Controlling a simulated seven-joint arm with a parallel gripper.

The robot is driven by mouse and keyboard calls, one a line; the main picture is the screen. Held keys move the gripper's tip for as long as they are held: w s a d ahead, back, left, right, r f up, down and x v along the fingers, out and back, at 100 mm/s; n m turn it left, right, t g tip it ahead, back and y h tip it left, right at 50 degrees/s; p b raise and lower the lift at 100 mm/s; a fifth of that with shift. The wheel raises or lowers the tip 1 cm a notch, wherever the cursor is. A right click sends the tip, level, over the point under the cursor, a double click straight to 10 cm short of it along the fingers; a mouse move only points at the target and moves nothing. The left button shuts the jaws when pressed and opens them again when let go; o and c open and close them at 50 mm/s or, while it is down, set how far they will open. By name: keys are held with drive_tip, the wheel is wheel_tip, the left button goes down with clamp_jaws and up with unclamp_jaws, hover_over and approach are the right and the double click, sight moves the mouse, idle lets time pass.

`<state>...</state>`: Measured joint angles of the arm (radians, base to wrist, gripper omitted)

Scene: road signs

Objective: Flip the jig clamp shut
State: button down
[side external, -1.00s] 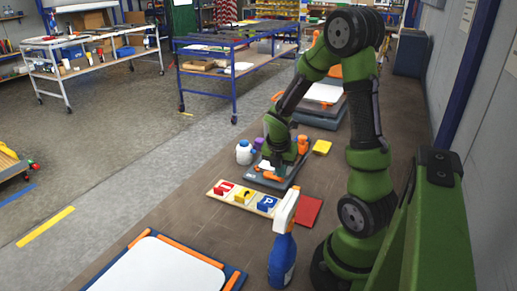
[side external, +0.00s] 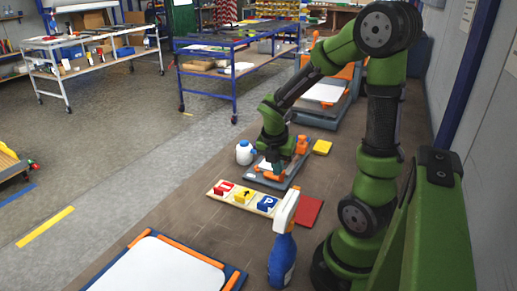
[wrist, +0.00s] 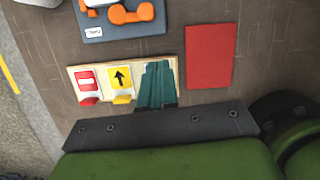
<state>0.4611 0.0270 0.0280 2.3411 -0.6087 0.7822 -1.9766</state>
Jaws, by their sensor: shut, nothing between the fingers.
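The jig (side external: 250,177) is a grey-blue plate with a white piece and orange parts. It lies on the table behind the sign board. An orange upright part (side external: 302,145) stands at its right side. In the wrist view the jig (wrist: 152,30) is cut by the top edge, with an orange clamp part (wrist: 131,14) lying across it. Whether the clamp is open or closed I cannot tell. My gripper (wrist: 155,85) is shut and empty; its teal fingers cover the board's third sign in the wrist view. In the side view my wrist hides part of the jig and the fingertips are unclear.
A wooden board (side external: 224,192) holds several small signs, in front of the jig. A red sheet (side external: 308,211) lies right of it, with a blue spray bottle (side external: 282,260) nearer. A white bottle (side external: 244,154) and a yellow block (side external: 322,147) flank the jig.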

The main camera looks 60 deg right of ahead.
drive_tip(key=v, duration=0.6)
drive_tip(key=shift+s, duration=0.1)
